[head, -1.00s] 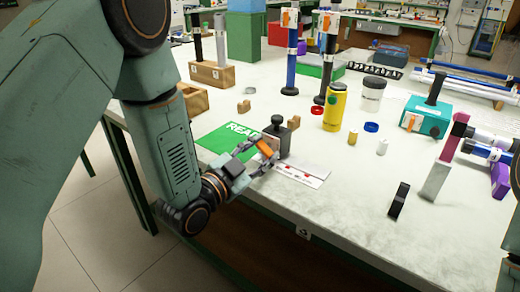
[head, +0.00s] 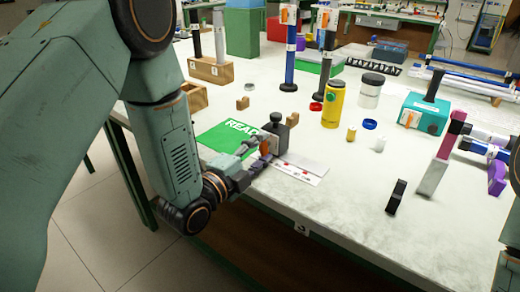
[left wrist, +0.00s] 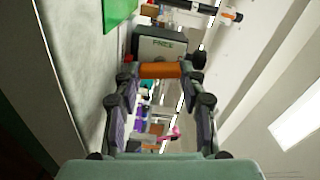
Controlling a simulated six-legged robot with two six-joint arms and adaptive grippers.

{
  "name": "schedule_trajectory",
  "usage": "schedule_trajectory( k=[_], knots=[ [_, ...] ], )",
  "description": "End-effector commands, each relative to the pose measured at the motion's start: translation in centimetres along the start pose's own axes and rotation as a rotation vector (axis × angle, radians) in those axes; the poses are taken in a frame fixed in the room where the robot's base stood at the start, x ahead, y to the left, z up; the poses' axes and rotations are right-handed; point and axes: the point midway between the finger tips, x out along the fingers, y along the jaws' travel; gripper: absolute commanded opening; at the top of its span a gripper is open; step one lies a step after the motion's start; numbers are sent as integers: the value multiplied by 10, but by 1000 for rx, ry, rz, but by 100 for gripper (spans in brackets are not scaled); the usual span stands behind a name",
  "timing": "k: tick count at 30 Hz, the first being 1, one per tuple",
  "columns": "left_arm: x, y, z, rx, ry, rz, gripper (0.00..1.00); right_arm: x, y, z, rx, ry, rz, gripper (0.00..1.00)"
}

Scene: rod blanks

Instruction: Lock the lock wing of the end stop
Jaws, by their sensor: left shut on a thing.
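The end stop (head: 275,138) is a dark grey block with a round knob on top, standing at the near edge of the table behind a white ruled strip (head: 298,174). Its lock wing (head: 265,148) is a small orange bar on the near side; it looks upright in the head view. My left gripper (head: 262,158) is at the end stop, its fingers closed around the wing. In the left wrist view the orange wing (left wrist: 160,70) lies across between the fingertips, below a grey block face marked "FACE" (left wrist: 163,46). The fingers hide part of the wing. My right gripper is not in view.
A green "READY" mat (head: 222,138) lies left of the end stop. A yellow bottle (head: 333,104), a teal box (head: 424,115) and a black upright piece (head: 396,197) are farther right.

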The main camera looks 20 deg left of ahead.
Motion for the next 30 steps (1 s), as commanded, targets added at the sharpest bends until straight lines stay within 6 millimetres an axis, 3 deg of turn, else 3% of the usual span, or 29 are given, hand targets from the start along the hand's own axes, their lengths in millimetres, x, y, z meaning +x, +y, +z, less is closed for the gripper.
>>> schedule_trajectory(
  k=[22, 23, 30],
  knots=[
    [1, -1, 1, 86, -1, -4, 10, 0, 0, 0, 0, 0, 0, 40],
    [1, -1, 1, 86, -1, -4, 42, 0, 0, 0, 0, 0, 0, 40],
    [0, 0, 0, 85, -1, -2, 62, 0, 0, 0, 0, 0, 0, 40]
  ],
)
